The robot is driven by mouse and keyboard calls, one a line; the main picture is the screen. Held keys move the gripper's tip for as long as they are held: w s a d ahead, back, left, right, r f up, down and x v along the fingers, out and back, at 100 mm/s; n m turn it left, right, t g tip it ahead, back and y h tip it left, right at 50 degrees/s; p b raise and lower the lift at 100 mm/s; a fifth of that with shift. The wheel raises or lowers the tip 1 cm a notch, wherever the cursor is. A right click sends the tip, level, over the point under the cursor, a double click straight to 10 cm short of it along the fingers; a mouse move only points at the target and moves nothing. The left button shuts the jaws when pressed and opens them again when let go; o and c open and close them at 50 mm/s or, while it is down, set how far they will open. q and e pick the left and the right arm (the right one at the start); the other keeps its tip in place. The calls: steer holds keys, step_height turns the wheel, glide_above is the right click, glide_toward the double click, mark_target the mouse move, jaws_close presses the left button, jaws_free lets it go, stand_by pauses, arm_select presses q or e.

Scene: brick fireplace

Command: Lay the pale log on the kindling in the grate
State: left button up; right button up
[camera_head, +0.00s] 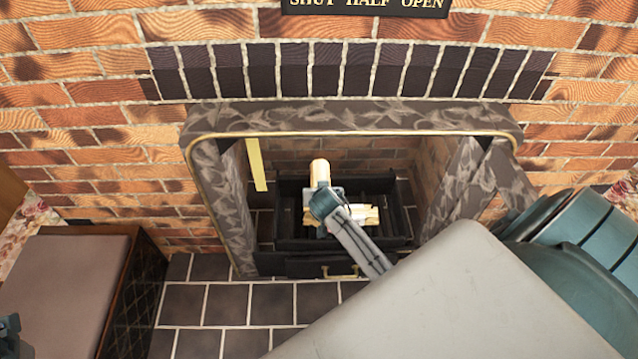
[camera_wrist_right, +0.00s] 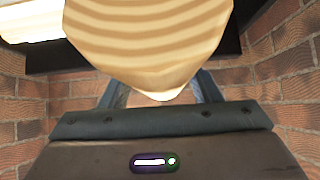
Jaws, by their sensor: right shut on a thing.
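The pale log (camera_head: 320,172) is inside the fireplace opening, above the grate (camera_head: 292,241). My right gripper (camera_head: 322,192) is shut on it. In the right wrist view the log (camera_wrist_right: 150,40) fills the top middle, between the two fingers (camera_wrist_right: 160,88). Pale split kindling (camera_head: 365,216) lies in the dark grate, partly hidden by my right gripper and arm. I cannot tell whether the log touches the kindling. A small part of what looks like my left gripper (camera_head: 8,330) shows at the lower left edge; its fingers are not clear.
A grey patterned surround (camera_head: 350,119) frames the opening, with brick walls close on both sides. A yellow strip (camera_head: 256,165) hangs at the opening's left. A dark drawer front with brass handles (camera_head: 326,272) is below the grate. A cushioned box (camera_head: 60,270) stands left on the tiled hearth.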

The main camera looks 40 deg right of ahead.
steer(key=shift+f, duration=0.25)
steer(key=o, duration=1.3)
